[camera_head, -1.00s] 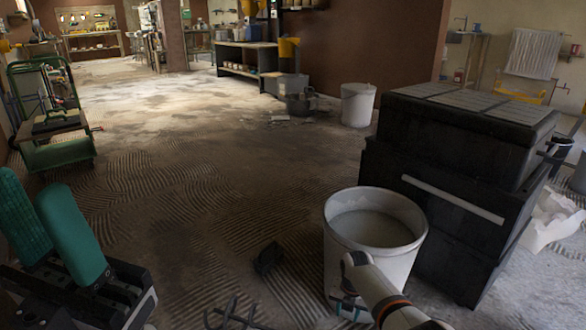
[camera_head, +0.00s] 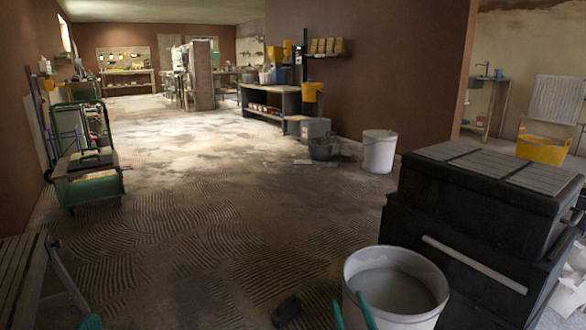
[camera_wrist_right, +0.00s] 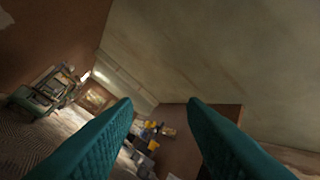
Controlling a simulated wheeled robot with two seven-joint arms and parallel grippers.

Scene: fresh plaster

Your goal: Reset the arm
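My right gripper (camera_head: 352,310) shows at the bottom edge of the head view as two teal fingers set apart. They overlap the near side of a white bucket (camera_head: 352,276) of grey plaster; whether they touch it I cannot tell. In the right wrist view my right gripper (camera_wrist_right: 165,110) is open, its teal fingers wide apart with nothing between them. That view is tilted, facing wall and room. Of my left gripper (camera_head: 88,322) only a teal bit shows at the bottom left, too little to tell its state.
A black toolbox stack (camera_head: 455,245) stands right of the bucket. A wooden bench (camera_head: 20,270) is at the left edge. A green cart (camera_head: 90,180) stands farther left, and another white bucket (camera_head: 379,152) farther back. The ridged floor (camera_head: 190,220) between is largely clear.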

